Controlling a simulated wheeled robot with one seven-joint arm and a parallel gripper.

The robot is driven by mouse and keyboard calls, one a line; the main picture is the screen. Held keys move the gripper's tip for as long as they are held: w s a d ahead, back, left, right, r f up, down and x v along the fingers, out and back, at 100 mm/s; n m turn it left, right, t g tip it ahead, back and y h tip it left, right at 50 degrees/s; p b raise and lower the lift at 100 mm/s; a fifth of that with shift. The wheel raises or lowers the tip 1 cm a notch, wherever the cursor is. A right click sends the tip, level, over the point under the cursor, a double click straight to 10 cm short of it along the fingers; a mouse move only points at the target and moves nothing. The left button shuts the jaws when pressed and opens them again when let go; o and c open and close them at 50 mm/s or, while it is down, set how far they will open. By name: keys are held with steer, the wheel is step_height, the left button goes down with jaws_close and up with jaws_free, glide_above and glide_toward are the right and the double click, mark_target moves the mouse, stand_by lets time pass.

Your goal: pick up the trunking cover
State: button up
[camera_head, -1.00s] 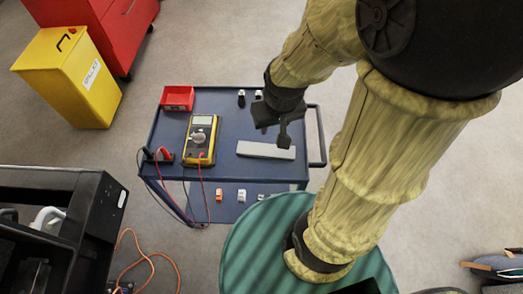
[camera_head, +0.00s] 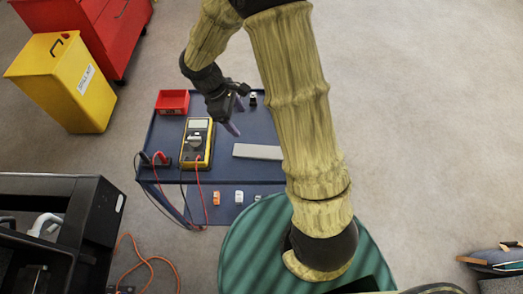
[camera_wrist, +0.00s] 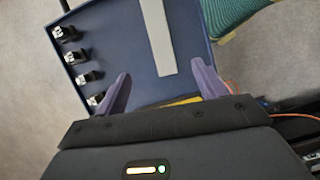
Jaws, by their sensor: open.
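The trunking cover is a long light-grey bar (camera_head: 257,152) lying flat on the blue cart top, right of the multimeter. My arm passes close to its right end in the head view. The cover also shows in the wrist view (camera_wrist: 157,38), running lengthwise away from between my fingers. My gripper (camera_head: 233,118) is above the cart, behind and left of the cover in the head view. In the wrist view my gripper (camera_wrist: 160,70) has its two purple fingers spread wide, with nothing held. The fingers look apart from the cover.
The blue cart (camera_head: 160,130) carries a yellow multimeter (camera_head: 196,143) with red and black leads and a red bin (camera_head: 172,102). Several small black-and-white parts (camera_wrist: 75,57) line one edge. A lower shelf holds small parts (camera_head: 216,198). A black machine (camera_head: 85,220) stands left.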

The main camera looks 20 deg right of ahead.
steer(key=shift+w+a+f, duration=0.1)
steer(key=shift+w, duration=0.15)
steer(key=shift+f, duration=0.1)
glide_toward(261, 151)
steer(key=shift+p+x, duration=0.4)
steer(key=shift+x, duration=0.75)
steer(key=shift+s+f, duration=0.1)
steer(key=shift+f, duration=0.1)
steer(key=shift+s+f, duration=0.1)
steer(key=shift+f, duration=0.15)
steer(key=shift+p+x, duration=0.5)
steer(key=shift+x, duration=1.9)
